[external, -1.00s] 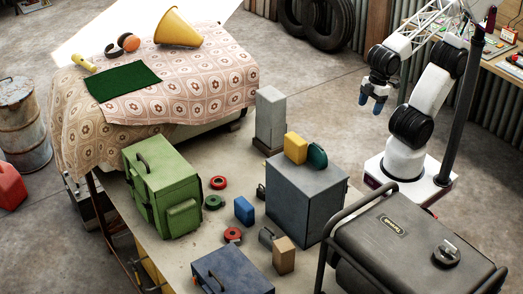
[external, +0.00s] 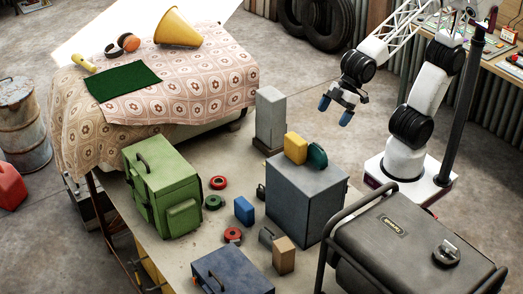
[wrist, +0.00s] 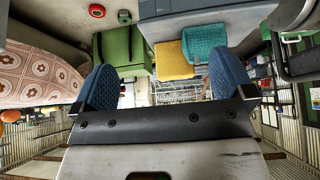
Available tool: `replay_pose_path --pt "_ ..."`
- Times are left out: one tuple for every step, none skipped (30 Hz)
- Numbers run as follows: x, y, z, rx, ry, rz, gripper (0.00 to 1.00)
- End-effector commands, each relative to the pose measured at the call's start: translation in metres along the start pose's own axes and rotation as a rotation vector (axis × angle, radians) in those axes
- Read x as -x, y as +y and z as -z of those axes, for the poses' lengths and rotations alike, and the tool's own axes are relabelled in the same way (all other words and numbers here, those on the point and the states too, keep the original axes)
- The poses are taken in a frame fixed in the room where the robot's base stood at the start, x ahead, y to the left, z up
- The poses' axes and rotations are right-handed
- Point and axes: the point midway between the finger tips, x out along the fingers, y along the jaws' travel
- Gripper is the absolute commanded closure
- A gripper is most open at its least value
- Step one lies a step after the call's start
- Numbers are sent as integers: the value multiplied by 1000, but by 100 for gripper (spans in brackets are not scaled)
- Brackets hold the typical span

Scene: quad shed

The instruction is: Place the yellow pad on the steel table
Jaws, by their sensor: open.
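The box stands on a pale, worn table top (external: 212,236), which may be the steel table. My gripper (external: 335,110) is open and empty, above and to the right of the yellow pad, with its blue fingertips apart from it.
A green toolbox (external: 165,185), a blue block (external: 244,210), tape rolls (external: 219,182), a tan block (external: 284,255) and a dark blue case (external: 232,270) crowd the table. A grey block (external: 270,118) stands behind the yellow pad. A black generator (external: 410,245) is at front right.

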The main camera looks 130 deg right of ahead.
Motion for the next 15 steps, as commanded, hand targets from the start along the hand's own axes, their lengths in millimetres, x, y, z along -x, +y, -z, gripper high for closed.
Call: replay_pose_path --pt "-13 -2 23 2 37 2 0" --pt "-19 -3 36 2 64 3 0" --pt "-27 -4 52 3 95 5 0" --pt "-32 -5 63 3 116 7 0" --pt "-37 -6 73 4 137 8 0" --pt "-43 -7 84 4 161 10 0" --pt "-46 -8 91 4 174 11 0" --pt "-49 -9 97 4 188 12 0" --pt "-53 -9 103 4 200 12 0" --pt "-55 -10 106 5 209 13 0" --pt "-56 -10 109 5 215 13 0" --pt "-56 -10 112 5 220 14 0" --pt "-56 -10 112 5 222 14 0" --pt "-57 -10 113 5 223 14 0" --pt "-56 -10 113 5 224 14 0"
